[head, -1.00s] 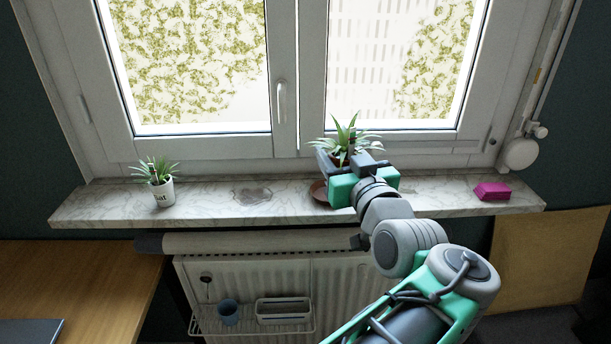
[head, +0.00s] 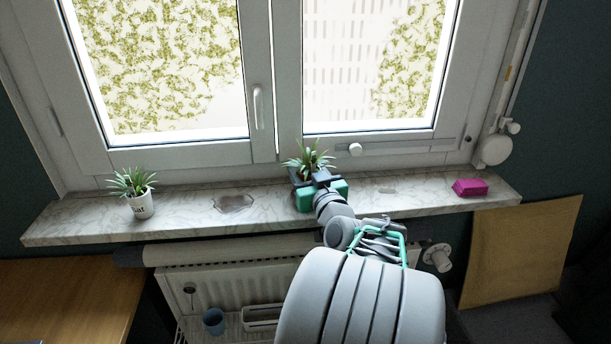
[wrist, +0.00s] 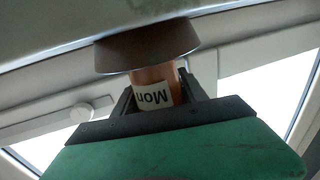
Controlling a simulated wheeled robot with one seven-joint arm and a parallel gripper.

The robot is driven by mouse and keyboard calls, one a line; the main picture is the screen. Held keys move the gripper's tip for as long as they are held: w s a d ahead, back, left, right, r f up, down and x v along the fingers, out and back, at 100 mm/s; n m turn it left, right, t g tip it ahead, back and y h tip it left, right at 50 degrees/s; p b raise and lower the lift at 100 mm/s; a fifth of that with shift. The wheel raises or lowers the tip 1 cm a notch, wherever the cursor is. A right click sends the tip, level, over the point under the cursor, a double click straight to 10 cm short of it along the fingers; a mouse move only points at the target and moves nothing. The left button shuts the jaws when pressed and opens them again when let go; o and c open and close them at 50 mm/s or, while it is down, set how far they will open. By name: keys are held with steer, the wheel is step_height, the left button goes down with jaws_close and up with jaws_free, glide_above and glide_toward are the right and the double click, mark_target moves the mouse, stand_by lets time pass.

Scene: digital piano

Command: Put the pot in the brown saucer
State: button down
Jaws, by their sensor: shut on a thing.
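The pot is orange-brown with a white label reading "Mon" and shows upside down in the wrist view (wrist: 152,76). Its green spiky plant (head: 310,158) shows above my gripper in the head view. My gripper (head: 312,181) is shut on the pot, with one finger on each side of it. The brown saucer (wrist: 147,45) lies between the pot and the sill in the wrist view. The pot's base goes behind the saucer's near rim and looks to be in it; whether it rests on the bottom is hidden. In the head view my gripper hides the saucer.
The window handle (head: 259,108) is above. A radiator with a blue cup (head: 213,321) is below.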

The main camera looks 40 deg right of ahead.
steer(key=shift+f, duration=0.65)
steer(key=shift+f, duration=0.1)
steer(key=shift+f+b, duration=0.2)
steer(key=shift+b, duration=0.2)
steer(key=c, duration=0.6)
jaws_free()
